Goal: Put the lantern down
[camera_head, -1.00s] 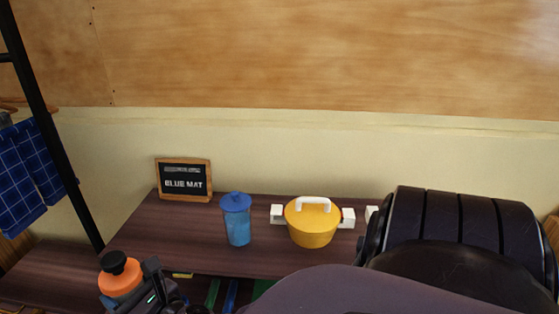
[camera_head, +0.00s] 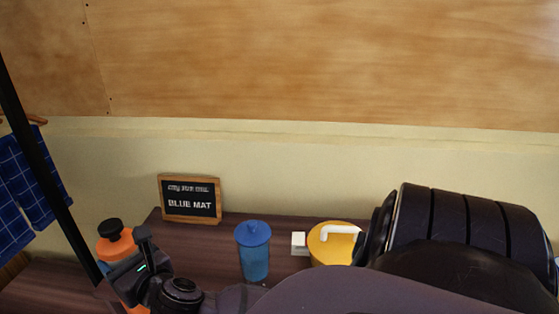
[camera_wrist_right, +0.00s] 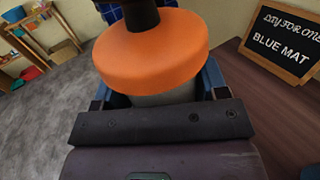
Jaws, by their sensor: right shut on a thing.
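The lantern (camera_head: 115,247) has an orange top and a black cap. My right gripper (camera_head: 122,268) is shut on it at the lower left of the head view, in front of the table's left part. In the right wrist view the lantern's orange top (camera_wrist_right: 152,55) and a strip of its pale body show between the fingers (camera_wrist_right: 160,98). No mat is visible. My left gripper is not in view.
A blue lidded jar (camera_head: 254,252) and a yellow pot (camera_head: 325,240) with a white handle stand on the table. My right arm hides much of the right side. A dark pole (camera_head: 35,160) and blue checked cloth (camera_head: 28,185) are at the left. The table between sign and jar is clear.

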